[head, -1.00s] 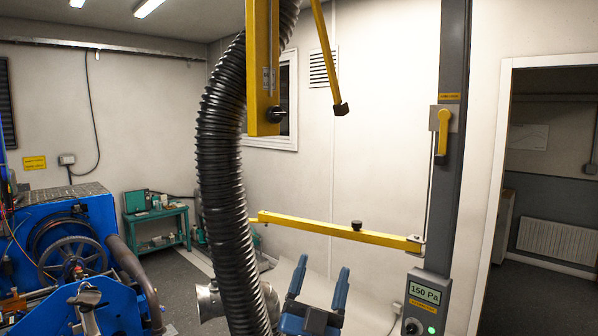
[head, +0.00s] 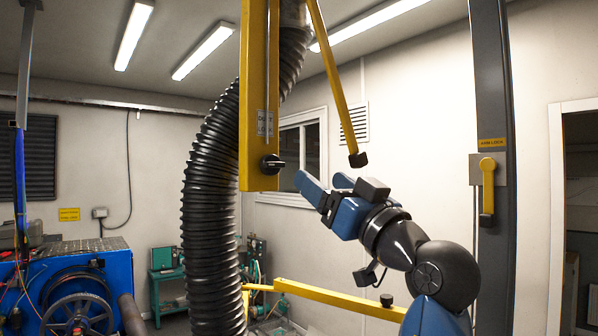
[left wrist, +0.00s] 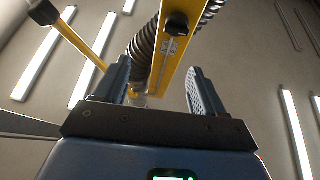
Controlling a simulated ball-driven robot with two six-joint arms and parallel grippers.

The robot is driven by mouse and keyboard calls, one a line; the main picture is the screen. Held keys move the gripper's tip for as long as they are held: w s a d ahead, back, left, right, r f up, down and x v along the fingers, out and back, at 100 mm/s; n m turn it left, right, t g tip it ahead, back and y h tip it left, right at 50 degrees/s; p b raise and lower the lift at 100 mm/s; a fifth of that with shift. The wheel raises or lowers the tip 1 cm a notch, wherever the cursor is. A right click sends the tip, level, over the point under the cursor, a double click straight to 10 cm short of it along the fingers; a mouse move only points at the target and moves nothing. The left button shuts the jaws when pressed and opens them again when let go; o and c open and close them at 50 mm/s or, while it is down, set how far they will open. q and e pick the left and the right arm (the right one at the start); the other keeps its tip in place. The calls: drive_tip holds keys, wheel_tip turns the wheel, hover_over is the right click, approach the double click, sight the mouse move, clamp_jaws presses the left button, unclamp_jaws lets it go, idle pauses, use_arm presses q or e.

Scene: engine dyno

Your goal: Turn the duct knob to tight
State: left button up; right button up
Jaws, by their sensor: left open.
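A black knob (head: 272,164) with a pale pointer sits near the lower end of the upright yellow beam (head: 252,95). The black ribbed duct (head: 212,200) hangs behind and left of the beam. My left gripper (head: 324,184) is open and empty, right of the knob and slightly lower in the head view, apart from it. In the left wrist view the knob (left wrist: 178,24) shows above and beyond the open fingers (left wrist: 160,75). My right gripper is in neither view.
A slanted yellow rod (head: 335,80) with a black end hangs close above my left gripper. A horizontal yellow arm (head: 330,298) with a black knob (head: 386,300) lies below. A dark post (head: 492,120) with a yellow lever stands right. Blue machinery (head: 75,285) is at left.

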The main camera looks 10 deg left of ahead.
sight(277, 166)
use_arm(q)
drive_tip(key=shift+n+g, duration=0.5)
drive_tip(key=shift+g, duration=0.3)
drive_tip(key=p+x, duration=0.1)
drive_tip(key=x, duration=0.2)
drive_tip(key=p+x, duration=0.2)
drive_tip(key=x, duration=0.1)
drive_tip(key=s+a+f+p+x, duration=0.1)
drive_tip(key=x, duration=0.2)
drive_tip(key=shift+w+a+r, duration=0.1)
drive_tip(key=shift+a+r, duration=0.05)
drive_tip(key=shift+a, duration=0.1)
drive_tip(key=shift+w+a+r+p, duration=0.15)
drive_tip(key=shift+a+r+p, duration=0.15)
drive_tip(key=shift+a+p, duration=0.3)
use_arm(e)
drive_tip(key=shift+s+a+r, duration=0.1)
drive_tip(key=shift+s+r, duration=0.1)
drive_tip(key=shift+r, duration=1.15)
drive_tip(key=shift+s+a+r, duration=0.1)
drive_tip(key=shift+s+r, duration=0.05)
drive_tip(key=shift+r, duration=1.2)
use_arm(q)
drive_tip(key=shift+w+f, duration=0.1)
drive_tip(key=shift+w, duration=0.15)
drive_tip(key=shift+c, duration=0.3)
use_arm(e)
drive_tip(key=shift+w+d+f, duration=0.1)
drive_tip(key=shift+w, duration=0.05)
